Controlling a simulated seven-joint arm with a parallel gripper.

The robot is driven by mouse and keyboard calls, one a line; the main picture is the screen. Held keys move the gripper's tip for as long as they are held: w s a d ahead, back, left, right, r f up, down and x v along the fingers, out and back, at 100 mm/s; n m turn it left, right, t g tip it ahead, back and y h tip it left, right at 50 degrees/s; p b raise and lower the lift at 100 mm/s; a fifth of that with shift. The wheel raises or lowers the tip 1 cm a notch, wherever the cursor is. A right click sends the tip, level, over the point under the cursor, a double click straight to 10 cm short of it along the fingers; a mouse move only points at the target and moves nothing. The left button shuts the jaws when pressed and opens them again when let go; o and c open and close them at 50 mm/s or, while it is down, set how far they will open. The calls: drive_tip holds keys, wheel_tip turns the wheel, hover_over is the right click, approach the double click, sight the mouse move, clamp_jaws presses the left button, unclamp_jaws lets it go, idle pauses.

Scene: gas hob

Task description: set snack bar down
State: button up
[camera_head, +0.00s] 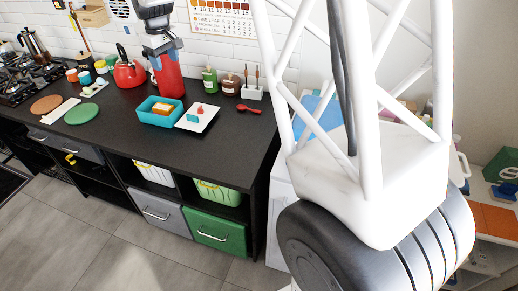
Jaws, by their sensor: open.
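My gripper (163,47) hangs over the back of the dark counter, in front of or just above a tall red appliance (171,80). Its jaws are open, and I see nothing held between them. I cannot tell for sure which item is the snack bar. A small orange and yellow block (161,108) lies in a teal tray (151,117). Small red and teal pieces (194,117) lie on a white square plate (208,121) right of the tray.
A red kettle (130,73), green board (81,114) and gas hob (28,80) are to the left. A red spoon (248,108), bottles and a white utensil holder (252,92) are to the right. The counter's front strip (190,150) is clear.

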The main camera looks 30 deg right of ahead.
drive_tip(key=s+d+r+m, duration=0.1)
drive_tip(key=s+d+r, duration=0.1)
drive_tip(key=s, duration=0.4)
drive_tip(key=s+d+r+m, duration=0.1)
drive_tip(key=s+r, duration=0.1)
drive_tip(key=s, duration=0.4)
drive_tip(key=s+d+f+m, duration=0.1)
drive_tip(key=s+d, duration=0.1)
drive_tip(key=s, duration=1)
drive_tip(key=s+d+f+m+t, duration=0.1)
drive_tip(key=s+f+m, duration=0.1)
drive_tip(key=s, duration=1)
drive_tip(key=s+d+f+m, duration=0.1)
drive_tip(key=s+d, duration=0.1)
drive_tip(key=s, duration=1)
drive_tip(key=shift+d+f+t, duration=0.15)
drive_tip(key=shift+d+t, duration=0.2)
drive_tip(key=shift+t, duration=0.05)
